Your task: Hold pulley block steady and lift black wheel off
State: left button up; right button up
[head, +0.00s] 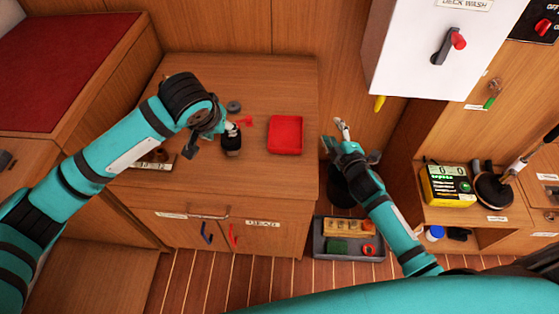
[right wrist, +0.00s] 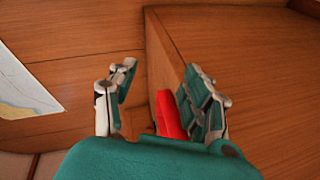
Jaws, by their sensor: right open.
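A small black object (head: 231,146), perhaps the pulley block with its wheel, stands on the wooden counter; its details are too small to tell. My left gripper (head: 232,130) is right at its top in the head view. Whether its fingers touch or close on it is unclear. A dark grey round piece (head: 234,106) lies just behind; I cannot tell if it is a wheel. My right gripper (head: 343,130) is open and empty, off the counter's right side. In the right wrist view its fingers (right wrist: 160,95) are spread apart.
A red tray (head: 285,150) lies on the counter and partly shows in the right wrist view (right wrist: 171,116). A small red item (head: 245,121) lies between it and the grey piece. A white panel (head: 425,50) hangs at upper right. The counter's front right is clear.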

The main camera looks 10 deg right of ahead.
aim_at(249, 122)
jog(key=s+a+r+n+t+y, duration=0.2)
jog(key=a+r+n, duration=0.2)
jog(key=a+r, duration=0.3)
jog(key=s+a+n+y, duration=0.1)
jog(key=s+a, duration=0.1)
jog(key=a, duration=0.1)
jog(key=s+a+f+n+y, duration=0.1)
jog(key=s+a, duration=0.2)
jog(key=a, duration=0.1)
jog(key=s+a+n+y, duration=0.1)
jog(key=s+a, duration=0.1)
jog(key=a, duration=0.2)
jog(key=shift+s+a+f+n+g, duration=0.15)
jog(key=shift+s+f+n+g, duration=0.15)
jog(key=shift+f+n, duration=0.1)
jog(key=shift+w+a, duration=0.15)
jog(key=x, duration=1.7)
jog(key=shift+a+f, duration=0.1)
jog(key=shift+a, duration=0.15)
grip_shut()
